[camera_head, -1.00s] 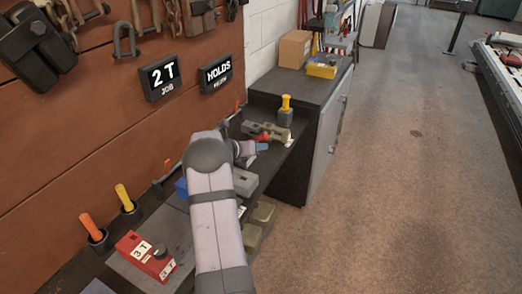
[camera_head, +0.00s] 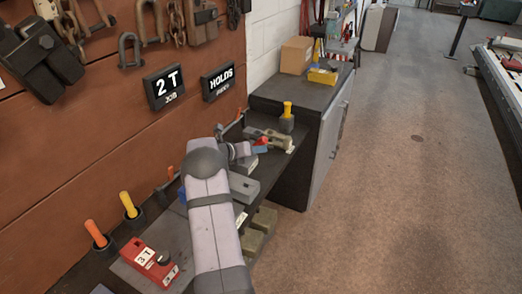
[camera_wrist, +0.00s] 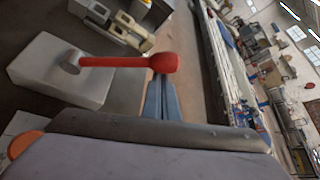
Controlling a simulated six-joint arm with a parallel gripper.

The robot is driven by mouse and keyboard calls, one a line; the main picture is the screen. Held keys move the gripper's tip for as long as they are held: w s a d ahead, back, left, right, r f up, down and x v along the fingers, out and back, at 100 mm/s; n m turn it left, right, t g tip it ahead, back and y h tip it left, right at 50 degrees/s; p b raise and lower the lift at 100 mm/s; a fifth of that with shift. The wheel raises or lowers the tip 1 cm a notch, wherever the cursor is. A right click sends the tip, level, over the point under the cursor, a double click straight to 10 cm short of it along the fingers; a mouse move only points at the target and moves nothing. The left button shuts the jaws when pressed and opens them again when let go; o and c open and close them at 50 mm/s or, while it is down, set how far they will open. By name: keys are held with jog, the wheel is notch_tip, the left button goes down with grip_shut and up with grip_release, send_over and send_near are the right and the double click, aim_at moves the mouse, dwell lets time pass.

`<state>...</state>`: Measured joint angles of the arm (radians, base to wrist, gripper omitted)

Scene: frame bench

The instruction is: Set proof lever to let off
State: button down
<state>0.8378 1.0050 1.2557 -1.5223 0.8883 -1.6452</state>
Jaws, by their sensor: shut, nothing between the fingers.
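The proof lever, a red rod with a rounded red knob (camera_wrist: 163,62), stands out from a grey block (camera_wrist: 62,72) in the wrist view. My gripper (camera_wrist: 162,84) is shut, its narrow blue-grey fingers right beside the knob with nothing between them. I cannot tell whether they touch it. In the head view, my arm reaches over the bench and hides much of the middle. A small red part (camera_head: 261,145) shows just beyond my wrist, probably the same lever. No let-off marking is readable.
Signs reading "2 T JOB" (camera_head: 164,87) and "HOLDS" (camera_head: 217,82) hang on the wall. A red block marked 3 T (camera_head: 146,262) and upright orange and yellow handles (camera_head: 128,204) stand at the left. A yellow-topped post (camera_head: 287,117) stands beyond. Open floor lies right.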

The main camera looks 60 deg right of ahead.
jog(key=w+r+p, duration=0.2)
jog(key=w+r, duration=0.3)
jog(key=w, duration=0.3)
jog(key=shift+w+r+n+g, duration=0.3)
jog(key=shift+w+n+g, duration=0.05)
jog(key=shift+n+g, duration=0.05)
jog(key=shift+w, duration=0.1)
jog(key=shift+s, duration=0.25)
dwell(0.5)
jog(key=shift+w+a+r+b, duration=0.1)
jog(key=shift+w+a+b, duration=0.2)
jog(key=shift+a, duration=1.25)
jog(key=shift+w+a+f+b, duration=0.1)
jog(key=shift+w+a+b, duration=0.2)
jog(key=shift+a, duration=1.3)
jog(key=shift+w+a+r+b, duration=0.1)
jog(key=shift+w+a+b, duration=0.2)
jog(key=shift+a, duration=1.25)
jog(key=shift+s, duration=0.1)
